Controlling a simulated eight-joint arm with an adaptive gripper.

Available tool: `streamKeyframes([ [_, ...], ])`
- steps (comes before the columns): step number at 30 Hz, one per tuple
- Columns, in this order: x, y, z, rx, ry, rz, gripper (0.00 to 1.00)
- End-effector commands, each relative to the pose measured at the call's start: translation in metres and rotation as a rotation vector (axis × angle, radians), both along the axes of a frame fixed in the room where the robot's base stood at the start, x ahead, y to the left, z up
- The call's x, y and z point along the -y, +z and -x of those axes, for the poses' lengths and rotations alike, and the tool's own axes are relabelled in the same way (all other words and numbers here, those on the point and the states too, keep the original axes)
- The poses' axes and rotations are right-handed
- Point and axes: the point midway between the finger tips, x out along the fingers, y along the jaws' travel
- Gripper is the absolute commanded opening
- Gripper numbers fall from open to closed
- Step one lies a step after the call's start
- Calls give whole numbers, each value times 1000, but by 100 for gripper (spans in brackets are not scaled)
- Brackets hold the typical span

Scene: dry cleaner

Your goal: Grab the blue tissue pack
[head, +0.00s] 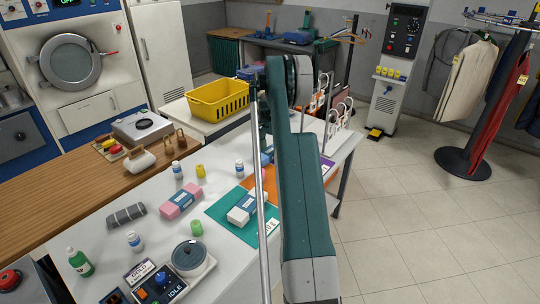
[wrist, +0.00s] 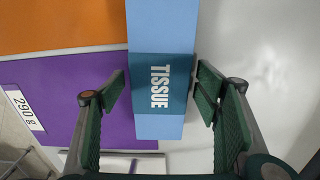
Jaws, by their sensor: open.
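The blue tissue pack (wrist: 160,30) is light blue with a darker teal band lettered TISSUE. In the wrist view it runs from the top edge down through the middle, partly over a purple mat (wrist: 60,100) and beside an orange mat (wrist: 60,25). My gripper (wrist: 160,84) is open, with one finger on each side of the pack and a visible gap on both sides. I cannot tell how far the fingertips are above the table. In the head view my arm hides the gripper and most of that area.
A pink pack (head: 170,211) and a white pack (head: 236,216) on a green mat (head: 222,205) lie nearer on the white table.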

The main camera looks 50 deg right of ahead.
Motion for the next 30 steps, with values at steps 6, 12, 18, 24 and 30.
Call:
streamKeyframes([
  [6, 0, 0, 0, 0, 0, 0, 43],
  [12, 0, 0, 0, 0, 0, 0, 31],
  [18, 0, 1, 0, 0, 0, 0, 31],
  [24, 0, 11, 0, 0, 0, 0, 31],
  [30, 0, 35, 0, 0, 0, 0, 31],
])
